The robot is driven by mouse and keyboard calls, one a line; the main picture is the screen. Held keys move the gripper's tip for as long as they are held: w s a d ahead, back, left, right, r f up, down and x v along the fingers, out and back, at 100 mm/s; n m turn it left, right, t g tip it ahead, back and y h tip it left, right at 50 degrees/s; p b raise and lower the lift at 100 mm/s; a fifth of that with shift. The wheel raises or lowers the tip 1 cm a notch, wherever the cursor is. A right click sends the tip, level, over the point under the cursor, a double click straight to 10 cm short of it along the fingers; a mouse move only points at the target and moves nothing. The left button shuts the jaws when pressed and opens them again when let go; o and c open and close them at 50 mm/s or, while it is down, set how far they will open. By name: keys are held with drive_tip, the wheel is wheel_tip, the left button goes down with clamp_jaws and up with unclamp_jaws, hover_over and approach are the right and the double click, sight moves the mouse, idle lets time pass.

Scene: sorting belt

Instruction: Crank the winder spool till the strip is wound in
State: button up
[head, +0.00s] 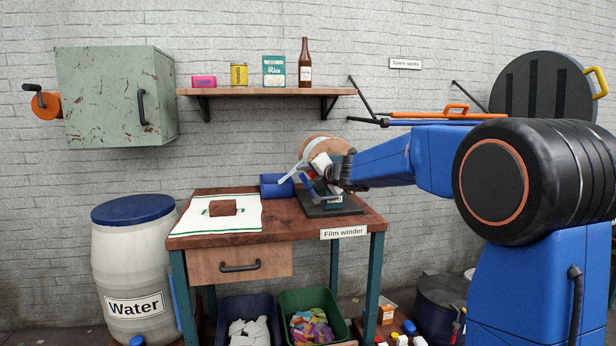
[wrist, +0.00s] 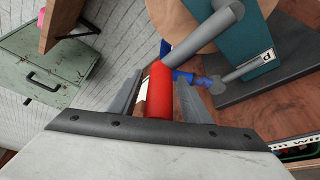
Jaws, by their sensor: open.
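The winder's wooden spool (head: 318,144) stands on a dark base plate (head: 345,209) at the right of the table; in the wrist view the tan disc (wrist: 172,20) shows behind a teal upright (wrist: 232,45). A red crank handle (wrist: 160,88) sits at the end of a grey crank arm (wrist: 205,36). My gripper (head: 318,181) is at the winder's front. In the wrist view my gripper (wrist: 157,97) is open, with one finger on each side of the red handle. I cannot tell whether either finger touches it. The strip cannot be made out clearly.
The table (head: 232,234) also holds a white cloth (head: 190,220) with a brown block (head: 222,208) and a blue box (head: 274,187) behind. A shelf (head: 260,92) and green cabinet (head: 105,105) are on the wall. Bins stand below; a water barrel (head: 132,265) is left.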

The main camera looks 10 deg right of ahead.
drive_tip(key=shift+w, duration=0.15)
drive_tip(key=shift+c, duration=0.3)
clamp_jaws()
drive_tip(key=shift+a+r, duration=0.1)
drive_tip(key=shift+r, duration=0.1)
